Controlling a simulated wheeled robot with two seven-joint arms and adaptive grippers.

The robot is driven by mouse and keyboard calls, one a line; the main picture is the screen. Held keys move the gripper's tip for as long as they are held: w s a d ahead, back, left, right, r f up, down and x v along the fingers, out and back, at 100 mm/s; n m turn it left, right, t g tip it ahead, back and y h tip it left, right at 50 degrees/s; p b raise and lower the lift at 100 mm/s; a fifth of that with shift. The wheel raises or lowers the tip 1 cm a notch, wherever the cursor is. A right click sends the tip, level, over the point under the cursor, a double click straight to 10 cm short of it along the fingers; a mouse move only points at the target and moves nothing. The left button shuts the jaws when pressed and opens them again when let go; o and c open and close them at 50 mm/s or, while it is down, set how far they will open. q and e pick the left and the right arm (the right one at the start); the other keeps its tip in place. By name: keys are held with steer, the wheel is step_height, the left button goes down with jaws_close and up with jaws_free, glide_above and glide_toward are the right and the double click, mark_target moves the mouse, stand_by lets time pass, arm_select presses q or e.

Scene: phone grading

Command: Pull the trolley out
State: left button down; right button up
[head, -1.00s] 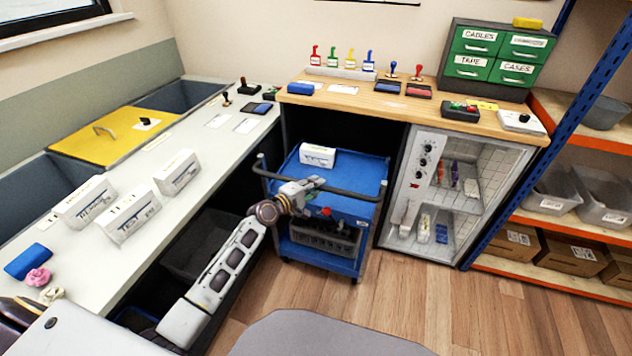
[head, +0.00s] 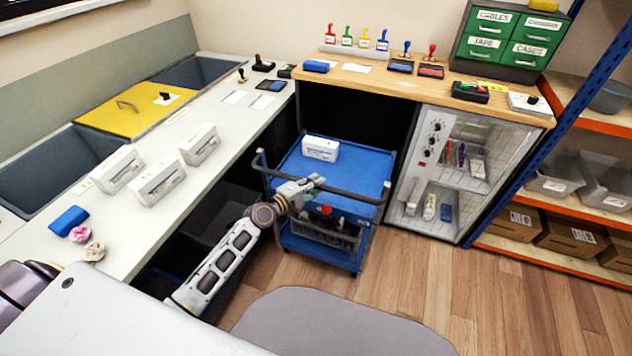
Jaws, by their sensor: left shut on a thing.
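The blue trolley (head: 352,172) stands on the wood floor, partly under the wooden counter, with its front clear of the counter. A white box (head: 320,148) lies on its top shelf, and a dark crate is on its lower shelf. A dark push handle (head: 350,197) runs along its near side. My left gripper (head: 314,182) is shut on the handle, near its middle; the fingers are small in view. My right gripper is not in view.
A white worktop (head: 140,220) with several white boxes runs along the left. A glass-fronted cabinet (head: 448,175) stands right of the trolley. A grey mat (head: 345,325) lies on the open floor in front. Orange-edged shelves (head: 600,120) stand at the right.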

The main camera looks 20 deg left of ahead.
arm_select(q)
steer(key=shift+f, duration=0.1)
steer(key=c, duration=1.3)
jaws_free()
steer(key=shift+s, duration=0.1)
steer(key=shift+v, duration=5.9)
